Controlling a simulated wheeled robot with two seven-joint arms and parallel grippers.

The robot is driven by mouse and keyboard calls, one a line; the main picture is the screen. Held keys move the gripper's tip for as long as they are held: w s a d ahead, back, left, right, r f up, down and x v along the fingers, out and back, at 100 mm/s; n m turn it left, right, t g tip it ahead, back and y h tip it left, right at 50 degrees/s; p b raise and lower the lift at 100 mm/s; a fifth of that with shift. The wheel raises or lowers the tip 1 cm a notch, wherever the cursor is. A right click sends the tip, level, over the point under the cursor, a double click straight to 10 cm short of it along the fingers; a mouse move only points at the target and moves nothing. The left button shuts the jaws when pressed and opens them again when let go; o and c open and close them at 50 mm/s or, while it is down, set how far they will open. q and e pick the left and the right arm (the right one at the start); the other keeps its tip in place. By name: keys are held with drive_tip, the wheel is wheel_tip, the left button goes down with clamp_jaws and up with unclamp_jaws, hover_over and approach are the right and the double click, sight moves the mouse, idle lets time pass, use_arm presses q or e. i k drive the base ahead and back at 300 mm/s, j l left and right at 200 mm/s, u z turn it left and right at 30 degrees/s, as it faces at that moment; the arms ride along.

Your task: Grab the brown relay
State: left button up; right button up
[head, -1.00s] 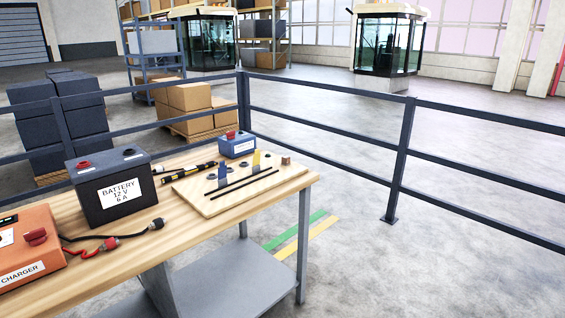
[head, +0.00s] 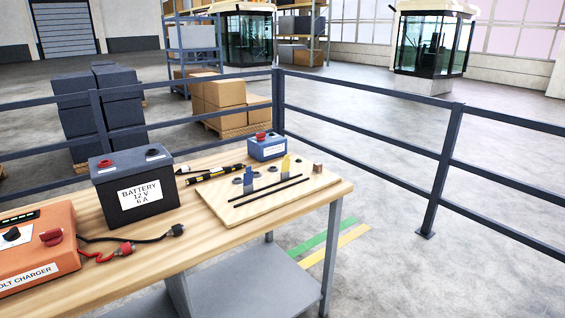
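The brown relay (head: 317,168) is a small brown block. It sits at the far right corner of a light wooden board (head: 222,213) on the wooden table (head: 130,268). The board also bears two dark rods (head: 268,192), several dark round pieces (head: 272,169), and a blue piece (head: 249,183) and a yellow piece (head: 286,163) standing upright. Neither of my grippers shows in the head view.
A dark 12 V battery (head: 133,187), a blue box with a red cap (head: 267,147), an orange charger (head: 38,250) with cables and black-and-yellow tools (head: 215,173) share the table. A metal railing (head: 440,180) runs behind it. Floor to the right is clear.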

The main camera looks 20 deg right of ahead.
sight(317, 167)
drive_tip(key=i+l+u, duration=0.2)
drive_tip(key=i+l, duration=0.15)
drive_tip(key=l, duration=0.3)
drive_tip(key=i+l+u, duration=0.1)
drive_tip(key=l, duration=0.25)
drive_tip(key=i+l+u, duration=0.1)
drive_tip(key=i+l, duration=0.25)
drive_tip(key=l, duration=0.4)
drive_tip(key=i+l+u, duration=0.15)
drive_tip(key=l, duration=0.2)
